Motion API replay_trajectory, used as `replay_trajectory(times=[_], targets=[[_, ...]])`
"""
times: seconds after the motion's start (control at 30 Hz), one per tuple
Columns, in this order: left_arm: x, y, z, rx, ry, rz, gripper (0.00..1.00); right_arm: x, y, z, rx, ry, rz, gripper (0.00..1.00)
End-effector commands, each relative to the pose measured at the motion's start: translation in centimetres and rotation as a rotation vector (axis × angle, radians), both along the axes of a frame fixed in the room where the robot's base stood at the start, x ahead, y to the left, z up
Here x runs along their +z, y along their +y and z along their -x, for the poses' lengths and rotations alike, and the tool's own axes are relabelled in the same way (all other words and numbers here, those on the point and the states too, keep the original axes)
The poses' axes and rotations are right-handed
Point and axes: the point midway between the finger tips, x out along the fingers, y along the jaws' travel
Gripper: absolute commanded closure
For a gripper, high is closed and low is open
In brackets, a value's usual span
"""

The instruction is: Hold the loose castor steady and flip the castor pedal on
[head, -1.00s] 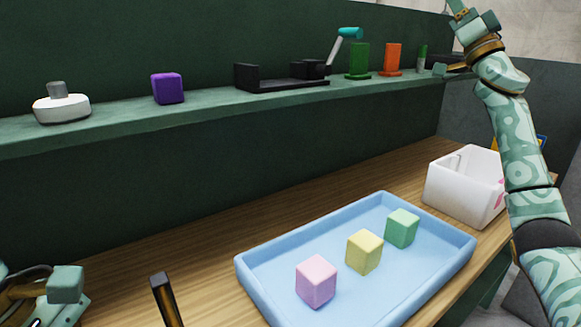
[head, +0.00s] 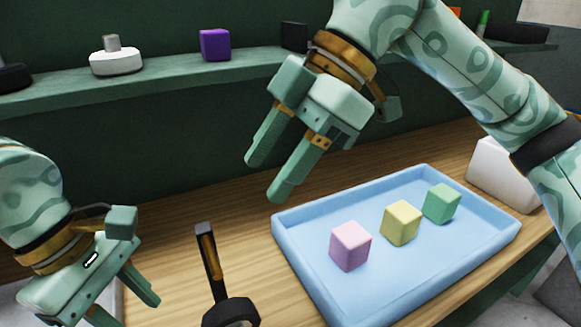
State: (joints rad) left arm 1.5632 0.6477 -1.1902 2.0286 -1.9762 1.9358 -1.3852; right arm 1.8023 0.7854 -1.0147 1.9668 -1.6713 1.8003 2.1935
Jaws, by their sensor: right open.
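A dark upright bar with a brown face (head: 212,262) rises from a black ring-shaped part (head: 231,313) at the bottom edge, left of the tray. It may be the loose castor with its pedal, but its lower part is cut off, so I cannot tell the pedal's position. My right gripper (head: 262,180) is open and empty, up and to the right of the bar, its fingers pointing down-left. My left gripper (head: 122,302) is at the lower left with its fingers apart, left of the bar and not touching it.
A blue tray (head: 300,268) holds a pink cube (head: 350,246), a yellow cube (head: 401,223) and a green cube (head: 441,204). The green shelf (head: 160,78) carries a white knobbed disc (head: 115,60) and a purple cube (head: 215,45).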

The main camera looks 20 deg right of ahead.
Motion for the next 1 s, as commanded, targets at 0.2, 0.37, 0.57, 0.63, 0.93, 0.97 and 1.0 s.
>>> replay_trajectory(times=[0.2,0.37,0.57,0.63,0.93,0.97,1.0], targets=[[0.0,0.0,0.0,0.0,0.0,0.0,0.64,-3.5,-0.8,2.2,-0.005,0.047,0.229,0.49],[0.0,0.0,0.0,0.0,0.0,0.0,0.64,-5.5,-0.2,2.5,-0.004,0.055,0.243,0.49],[0.0,0.0,0.0,0.0,0.0,0.0,0.64,-9.7,1.6,2.7,-0.003,0.057,0.239,0.49],[0.0,0.0,0.0,0.0,0.0,0.0,0.64,-11.2,2.2,2.8,-0.002,0.056,0.238,0.49],[0.0,0.0,0.0,0.0,0.0,0.0,0.64,-16.7,4.5,2.9,-0.005,0.055,0.237,0.49],[0.0,0.0,0.0,0.0,0.0,0.0,0.64,-17.1,4.7,2.9,-0.005,0.054,0.236,0.49],[0.0,0.0,0.0,0.0,0.0,0.0,0.64,-17.4,4.9,2.9,-0.006,0.055,0.236,0.49]])
